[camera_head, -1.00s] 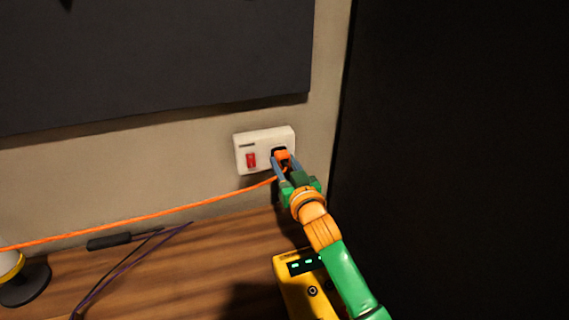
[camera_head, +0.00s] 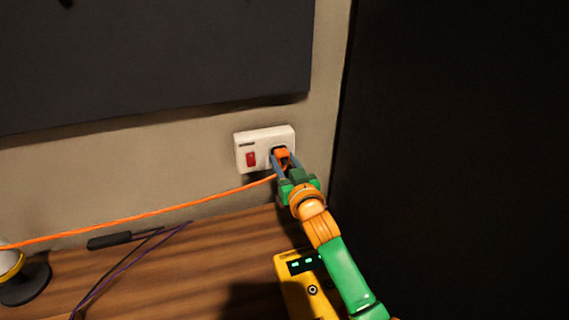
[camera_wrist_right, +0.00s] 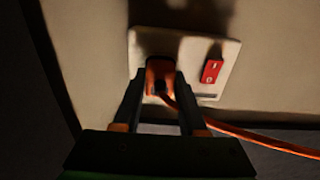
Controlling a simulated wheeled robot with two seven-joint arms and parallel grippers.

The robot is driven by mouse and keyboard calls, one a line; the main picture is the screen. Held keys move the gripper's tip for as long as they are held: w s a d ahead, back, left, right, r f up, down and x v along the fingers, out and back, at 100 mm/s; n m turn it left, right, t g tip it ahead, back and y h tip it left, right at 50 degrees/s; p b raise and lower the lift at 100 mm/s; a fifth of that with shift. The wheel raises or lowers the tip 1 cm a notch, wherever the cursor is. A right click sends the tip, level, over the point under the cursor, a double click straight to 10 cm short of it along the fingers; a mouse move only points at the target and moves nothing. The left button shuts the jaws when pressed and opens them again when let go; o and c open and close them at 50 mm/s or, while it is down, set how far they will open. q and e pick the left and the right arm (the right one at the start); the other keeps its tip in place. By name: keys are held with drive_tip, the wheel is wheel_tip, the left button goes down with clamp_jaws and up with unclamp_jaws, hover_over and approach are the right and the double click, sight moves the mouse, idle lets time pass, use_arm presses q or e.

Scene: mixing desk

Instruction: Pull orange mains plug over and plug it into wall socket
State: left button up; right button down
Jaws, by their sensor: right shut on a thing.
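The white wall socket (camera_head: 262,137) is on the beige wall, with a red switch (camera_head: 251,159) on its left half. The orange mains plug (camera_head: 282,153) is at the dark opening in the socket's right half. My right gripper (camera_head: 280,162) is shut on the plug, one finger on each side. In the right wrist view the plug (camera_wrist_right: 160,72) sits between the fingers against the dark recess of the socket (camera_wrist_right: 197,55). How deep it sits I cannot tell. The orange cable (camera_head: 150,214) runs from the plug to the left. My left gripper is out of view.
A yellow device (camera_head: 290,283) with a lit display stands on the wooden desk (camera_head: 215,260) below my right arm. A black-handled probe (camera_head: 109,241) with thin leads lies to the left. A dark panel hangs above; a black surface (camera_head: 460,160) fills the right.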

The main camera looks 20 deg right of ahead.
drive_tip(key=shift+w, duration=0.35)
drive_tip(key=shift+c, duration=1.9)
unclamp_jaws()
drive_tip(key=s+b, duration=0.1)
drive_tip(key=s, duration=0.6)
drive_tip(key=shift+d, duration=0.1)
